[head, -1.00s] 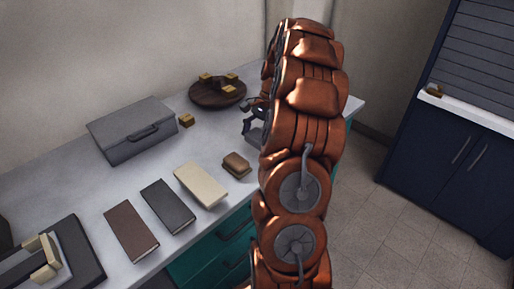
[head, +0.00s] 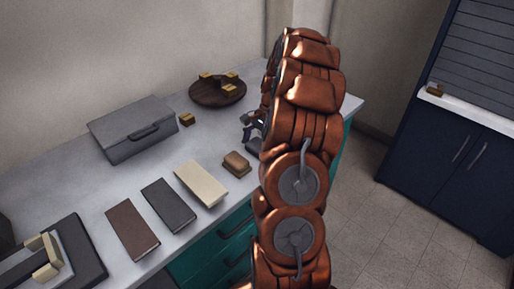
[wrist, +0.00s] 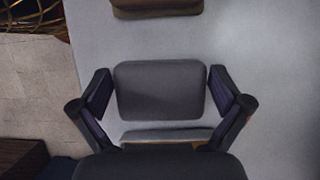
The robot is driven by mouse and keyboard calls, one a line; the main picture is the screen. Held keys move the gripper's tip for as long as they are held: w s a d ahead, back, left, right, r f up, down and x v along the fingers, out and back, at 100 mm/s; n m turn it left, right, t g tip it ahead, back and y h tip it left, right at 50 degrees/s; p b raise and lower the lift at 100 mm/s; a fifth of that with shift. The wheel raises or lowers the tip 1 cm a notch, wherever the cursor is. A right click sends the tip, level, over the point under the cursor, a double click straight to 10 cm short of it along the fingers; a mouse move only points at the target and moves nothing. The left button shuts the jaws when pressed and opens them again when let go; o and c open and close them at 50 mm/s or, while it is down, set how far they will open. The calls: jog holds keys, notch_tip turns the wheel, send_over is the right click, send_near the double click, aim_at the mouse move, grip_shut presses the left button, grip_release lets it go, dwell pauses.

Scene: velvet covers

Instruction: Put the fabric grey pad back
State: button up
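The grey pad (wrist: 160,90), dark with rounded corners, lies on the pale worktop in the wrist view, between the two fingers of my gripper (wrist: 160,82). The fingers are spread, one on each side, with a narrow gap to the pad's edges. In the head view my gripper (head: 254,127) is at the counter's right part, partly hidden by my arm. A bit of the grey pad (head: 253,147) shows just below it. A brown pad (head: 237,164) lies nearby and shows at the wrist view's top edge (wrist: 156,8).
Brown (head: 132,230), dark grey (head: 168,205) and cream (head: 201,183) flat blocks lie in a row. A grey case (head: 133,128) and a round wooden board (head: 217,92) with small yellowish blocks stand behind. A dark tray (head: 90,255) is front left. A lighter strip (wrist: 165,135) shows below the pad.

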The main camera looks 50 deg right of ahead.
jog(key=b+v, duration=0.1)
jog(key=v, duration=1.1)
jog(key=shift+r, duration=0.2)
jog(key=s+a+r+n+g+h, duration=0.15)
jog(key=a+n, duration=0.35)
jog(key=a, duration=0.8)
jog(key=s+a+r+n, duration=0.25)
jog(key=a+n, duration=0.25)
jog(key=a, duration=0.7)
jog(key=s+a+f+n+h, duration=0.1)
jog(key=s+a+f+n, duration=0.1)
jog(key=s, duration=0.4)
jog(key=s+a+f+n+h, duration=0.1)
jog(key=s+a+f+n, duration=0.1)
jog(key=s+a, duration=0.3)
jog(key=s+a+f+n+h, duration=0.1)
jog(key=s+a+n, duration=0.3)
jog(key=s, duration=0.4)
jog(key=shift+s+f, duration=0.4)
jog(key=shift+f, duration=0.5)
jog(key=shift+a, duration=0.1)
